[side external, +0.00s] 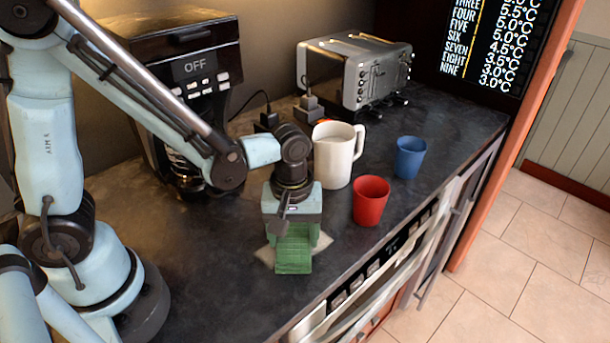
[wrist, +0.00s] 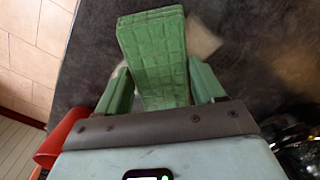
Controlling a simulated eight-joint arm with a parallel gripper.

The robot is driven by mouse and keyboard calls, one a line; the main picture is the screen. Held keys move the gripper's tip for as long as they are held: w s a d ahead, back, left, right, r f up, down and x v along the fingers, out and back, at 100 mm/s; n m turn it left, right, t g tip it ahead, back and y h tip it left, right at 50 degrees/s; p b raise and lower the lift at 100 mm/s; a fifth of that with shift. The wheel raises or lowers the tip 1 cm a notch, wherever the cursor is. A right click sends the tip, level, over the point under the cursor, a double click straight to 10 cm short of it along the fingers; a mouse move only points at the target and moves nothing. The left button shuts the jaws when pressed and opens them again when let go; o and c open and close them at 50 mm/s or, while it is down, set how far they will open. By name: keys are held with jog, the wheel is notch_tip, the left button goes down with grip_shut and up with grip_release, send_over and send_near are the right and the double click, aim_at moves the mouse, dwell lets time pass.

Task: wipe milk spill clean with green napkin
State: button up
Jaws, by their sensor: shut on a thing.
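The green napkin (side external: 293,254) is a folded, quilted block under my gripper, near the front of the dark counter. My gripper (side external: 292,232) points down and is shut on it. In the wrist view the napkin (wrist: 155,60) sits between the two green fingers of my gripper (wrist: 158,88). A pale milk spill (side external: 322,241) shows on both sides of the napkin in the side view. In the wrist view part of the spill (wrist: 203,40) shows past the napkin's edge. The rest of the spill is hidden under the napkin and gripper.
A red cup (side external: 370,201), a white pitcher (side external: 336,155) and a blue cup (side external: 410,158) stand to the right of my gripper. A toaster (side external: 358,72) and coffee maker (side external: 190,90) stand at the back. The counter's front edge is close; its front left is clear.

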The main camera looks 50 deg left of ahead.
jog(key=shift+w, duration=3.65)
jog(key=shift+s, duration=0.1)
jog(key=shift+s+f, duration=0.15)
jog(key=shift+s, duration=1.25)
jog(key=shift+s+r, duration=0.2)
jog(key=shift+s, duration=2)
jog(key=shift+s+f, duration=0.1)
jog(key=shift+s, duration=3.5)
jog(key=shift+w, duration=7.3)
jog(key=shift+s, duration=0.1)
